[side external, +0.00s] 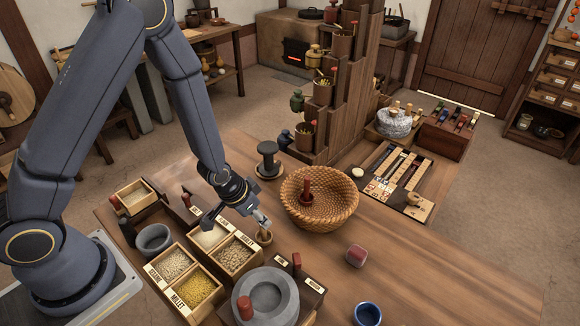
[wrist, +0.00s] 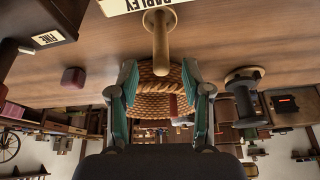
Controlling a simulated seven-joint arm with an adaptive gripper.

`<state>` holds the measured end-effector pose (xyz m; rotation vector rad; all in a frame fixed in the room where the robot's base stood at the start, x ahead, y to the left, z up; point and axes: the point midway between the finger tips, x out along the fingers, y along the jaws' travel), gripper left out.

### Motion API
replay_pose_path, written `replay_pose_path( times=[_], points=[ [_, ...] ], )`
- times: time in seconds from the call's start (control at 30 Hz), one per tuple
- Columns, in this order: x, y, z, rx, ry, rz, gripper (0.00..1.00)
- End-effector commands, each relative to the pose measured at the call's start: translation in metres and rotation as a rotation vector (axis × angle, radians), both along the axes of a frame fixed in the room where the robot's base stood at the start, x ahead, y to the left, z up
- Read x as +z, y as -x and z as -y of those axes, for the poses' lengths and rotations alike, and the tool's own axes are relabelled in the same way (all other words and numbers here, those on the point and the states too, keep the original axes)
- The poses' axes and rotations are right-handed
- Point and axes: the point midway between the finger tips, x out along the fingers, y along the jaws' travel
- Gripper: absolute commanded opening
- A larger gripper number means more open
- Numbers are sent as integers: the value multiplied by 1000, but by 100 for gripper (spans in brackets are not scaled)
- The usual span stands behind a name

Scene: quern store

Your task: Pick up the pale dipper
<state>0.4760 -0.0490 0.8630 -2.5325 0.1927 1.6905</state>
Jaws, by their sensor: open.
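The pale dipper (wrist: 161,38) shows in the wrist view as a light wooden handle with a round end, beside the barley label. Its handle end lies between the tips of my gripper (wrist: 160,74), whose two green-padded fingers are apart on either side; I see no contact.
A woven basket (side external: 318,215) with a dark red peg stands close to the right. A dark spool (side external: 268,158) is behind. Grain boxes (side external: 203,273) and a stone quern (side external: 266,294) lie in front. A red block (side external: 356,255) and blue cup (side external: 367,313) are on the right; table between is clear.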

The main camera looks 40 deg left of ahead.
Motion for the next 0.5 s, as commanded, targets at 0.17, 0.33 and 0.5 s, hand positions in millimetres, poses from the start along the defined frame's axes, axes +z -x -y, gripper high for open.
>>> replay_pose_path(
  times=[0.17, 0.33, 0.5],
  points=[
    [-26, -10, 0, 0, 0, -3, 49],
    [-34, -14, 1, 0, -1, 0, 49],
    [-33, -14, 1, 0, -1, 0, 48]
  ],
)
